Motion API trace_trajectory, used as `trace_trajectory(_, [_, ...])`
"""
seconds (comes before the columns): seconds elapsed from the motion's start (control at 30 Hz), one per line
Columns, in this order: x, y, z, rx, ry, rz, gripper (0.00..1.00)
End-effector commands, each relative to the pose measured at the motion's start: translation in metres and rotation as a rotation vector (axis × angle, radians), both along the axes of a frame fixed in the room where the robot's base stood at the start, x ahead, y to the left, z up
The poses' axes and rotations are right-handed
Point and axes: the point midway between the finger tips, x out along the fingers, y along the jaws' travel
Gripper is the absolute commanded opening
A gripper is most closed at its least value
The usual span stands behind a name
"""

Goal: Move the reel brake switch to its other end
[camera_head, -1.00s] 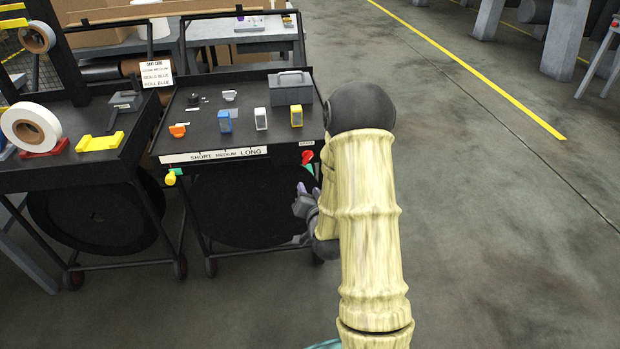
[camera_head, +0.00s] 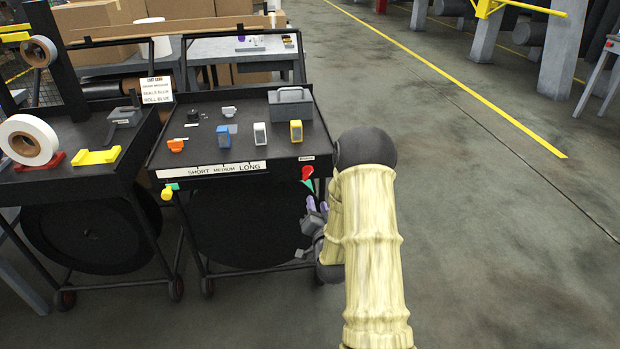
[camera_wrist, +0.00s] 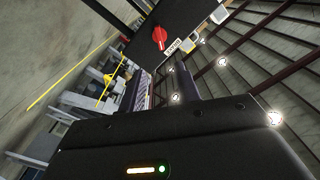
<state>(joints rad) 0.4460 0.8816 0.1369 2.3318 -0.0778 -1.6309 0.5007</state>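The reel brake switch is a red knob (camera_head: 307,173) on the right end of the dark bench's front edge, below a small white label. A green piece (camera_head: 308,184) shows just under it. In the wrist view the red knob (camera_wrist: 160,38) sits on a dark panel beside a white label, with its handle slanting. My gripper (camera_head: 317,205) is below and slightly right of the knob, apart from it. Its two purple-tipped fingers stand apart with nothing visible between them. The wrist view also shows the fingers (camera_wrist: 165,85), short of the knob. My arm hides part of the gripper.
The bench (camera_head: 190,157) carries orange, blue, white and yellow items and a grey caddy (camera_head: 290,107). A yellow knob (camera_head: 167,193) is at its left front corner. A dark reel (camera_head: 245,222) hangs below. Floor to the right is clear.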

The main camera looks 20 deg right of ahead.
Motion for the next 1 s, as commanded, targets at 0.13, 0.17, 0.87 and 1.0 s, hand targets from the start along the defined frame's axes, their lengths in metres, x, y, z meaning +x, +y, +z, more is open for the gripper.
trace_trajectory(0.13, [0.025,-0.007,0.001,-0.001,-0.003,0.000,0.33])
trace_trajectory(0.17, [0.030,-0.008,0.000,-0.001,-0.003,0.000,0.33])
trace_trajectory(0.87, [0.127,-0.036,-0.001,0.000,0.000,0.001,0.33])
trace_trajectory(1.0, [0.133,-0.038,0.000,0.000,0.001,0.001,0.33])
